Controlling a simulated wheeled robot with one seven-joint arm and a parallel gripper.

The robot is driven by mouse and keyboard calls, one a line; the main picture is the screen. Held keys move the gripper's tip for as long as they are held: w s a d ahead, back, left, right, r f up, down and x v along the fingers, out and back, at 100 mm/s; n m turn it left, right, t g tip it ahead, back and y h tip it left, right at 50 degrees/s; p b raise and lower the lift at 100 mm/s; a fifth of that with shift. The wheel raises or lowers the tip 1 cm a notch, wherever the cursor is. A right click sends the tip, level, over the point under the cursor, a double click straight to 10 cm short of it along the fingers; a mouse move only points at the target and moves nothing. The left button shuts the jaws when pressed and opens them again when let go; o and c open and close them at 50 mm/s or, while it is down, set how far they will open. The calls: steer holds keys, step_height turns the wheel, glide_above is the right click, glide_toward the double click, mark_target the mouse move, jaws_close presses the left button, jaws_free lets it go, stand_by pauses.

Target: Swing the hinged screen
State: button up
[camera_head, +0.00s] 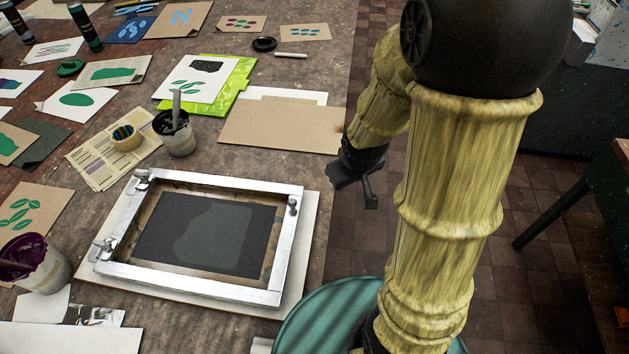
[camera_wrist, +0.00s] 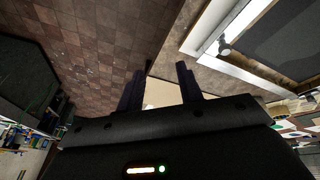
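The hinged screen (camera_head: 292,245) is a pale metal frame around a dark mesh, lying flat on a white board on the table. Two hinge clamps (camera_head: 104,250) are on its left side, and a small upright knob (camera_head: 292,205) stands on its right side. My gripper (camera_head: 354,190) hangs off the table's right edge, to the right of the knob and apart from it. In the wrist view, the two dark fingers (camera_wrist: 158,78) are spread with nothing between them. The frame (camera_wrist: 240,68) and knob (camera_wrist: 224,47) show beyond them at upper right.
A cup with a tool (camera_head: 175,135) and tape roll (camera_head: 125,137) stand behind the screen. A purple ink pot (camera_head: 36,264) is at left. Prints and cardboard (camera_head: 280,124) cover the table's back. A green round object (camera_head: 325,318) is below my arm. Open floor lies right.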

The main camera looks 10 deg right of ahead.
steer(key=w+n+p, duration=0.3)
steer(key=w, duration=0.1)
steer(key=n+g+y+p, duration=0.1)
steer(key=n+y+p, duration=0.7)
glide_toward(294, 201)
steer(key=f, duration=0.1)
steer(key=shift+w+a, duration=0.15)
steer(key=shift+a, duration=0.15)
steer(key=shift+a+f+b, duration=0.1)
steer(key=shift+f+b, duration=0.05)
steer(key=shift+b, duration=0.25)
steer(key=b+x, duration=0.7)
steer(key=x, duration=0.1)
steer(key=c, duration=0.3)
steer(key=shift+c, duration=1.4)
steer(key=shift+r+p, duration=0.25)
steer(key=shift+p, duration=0.15)
